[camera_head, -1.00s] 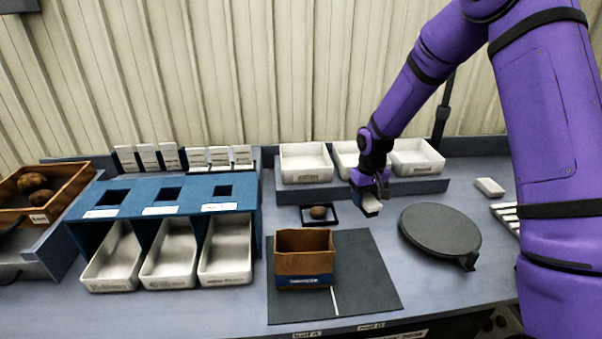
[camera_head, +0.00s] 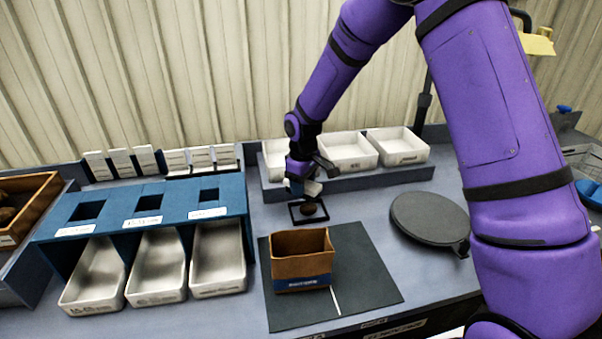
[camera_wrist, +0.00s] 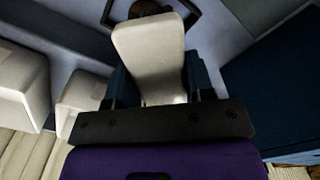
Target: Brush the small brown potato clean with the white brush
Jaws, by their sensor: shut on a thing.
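The small brown potato (camera_head: 309,209) lies in a shallow black-rimmed tray (camera_head: 326,218) on the grey bench. My gripper (camera_head: 302,186) is shut on the white brush (camera_head: 314,188), just above and behind the potato. In the wrist view the brush (camera_wrist: 152,58) fills the middle between the blue fingers, pointing toward the tray. Only a small part of the potato (camera_wrist: 148,8) shows past the brush's end. Whether the brush touches the potato cannot be told.
A brown open box (camera_head: 302,262) stands on the dark mat (camera_head: 370,278) in front. A round dark disc (camera_head: 428,217) is at right. White bins (camera_head: 397,148) stand on a ledge behind. A blue rack (camera_head: 150,203) with white trays is at left.

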